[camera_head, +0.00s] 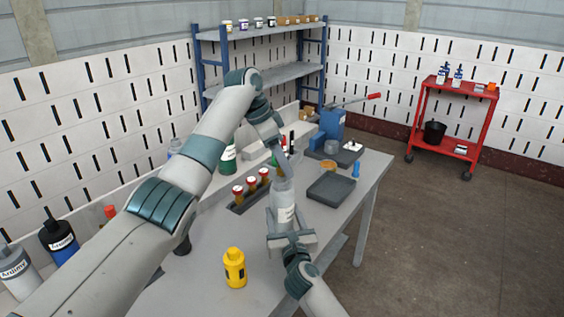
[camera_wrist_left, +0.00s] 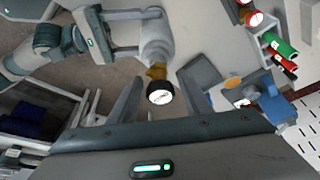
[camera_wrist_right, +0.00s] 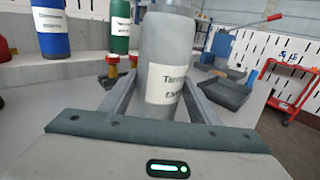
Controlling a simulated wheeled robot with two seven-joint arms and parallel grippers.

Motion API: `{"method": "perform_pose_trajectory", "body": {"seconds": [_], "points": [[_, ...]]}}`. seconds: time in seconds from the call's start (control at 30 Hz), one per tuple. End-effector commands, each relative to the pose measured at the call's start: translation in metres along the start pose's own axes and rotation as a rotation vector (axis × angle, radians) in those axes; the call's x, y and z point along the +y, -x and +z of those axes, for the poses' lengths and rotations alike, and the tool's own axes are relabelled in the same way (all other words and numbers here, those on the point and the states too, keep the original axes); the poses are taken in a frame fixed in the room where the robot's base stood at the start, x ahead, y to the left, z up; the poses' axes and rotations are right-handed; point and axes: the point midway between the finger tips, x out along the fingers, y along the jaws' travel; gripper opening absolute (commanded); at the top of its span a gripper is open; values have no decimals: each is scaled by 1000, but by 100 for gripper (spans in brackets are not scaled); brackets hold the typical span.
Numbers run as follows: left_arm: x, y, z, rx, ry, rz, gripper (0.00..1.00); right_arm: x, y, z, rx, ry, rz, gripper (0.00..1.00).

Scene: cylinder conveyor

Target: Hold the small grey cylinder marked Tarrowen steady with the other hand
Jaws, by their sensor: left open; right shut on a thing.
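The small grey cylinder marked Tarrowen (camera_head: 284,200) stands upright over the table in the head view. Its label and grey body fill the middle of the right wrist view (camera_wrist_right: 167,40). My right gripper (camera_head: 287,216) is shut on its body from the near side, one finger on each side. My left gripper (camera_wrist_left: 162,80) is open above the cylinder. In the left wrist view the cylinder's black cap (camera_wrist_left: 160,93) and amber neck lie between the spread fingers, with gaps visible on both sides. In the head view my left gripper is partly hidden by its own arm.
A yellow bottle (camera_head: 235,268) stands at the table's front. A rack of red-capped vials (camera_head: 251,188) and a green bottle (camera_head: 228,160) are behind, to the left. A dark tray (camera_head: 331,187) and a blue press (camera_head: 331,125) stand on the right. A red cart (camera_head: 455,115) stands beyond.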

Motion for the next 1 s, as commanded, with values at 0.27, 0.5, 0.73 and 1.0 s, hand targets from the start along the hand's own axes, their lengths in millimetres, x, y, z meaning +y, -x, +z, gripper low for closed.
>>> {"method": "perform_pose_trajectory", "body": {"seconds": [0.27,0.5,0.73,1.0], "points": [[0,0,0,0,0,0,0,0,0,0,0,0,0,29],[0,0,0,0,41,-17,0,0,0,0,0,0,0,29],[1,-1,0,1,219,-91,0,0,0,0,0,0,0,29],[1,0,0,-1,445,-183,0,0,0,0,0,0,0,29]]}}
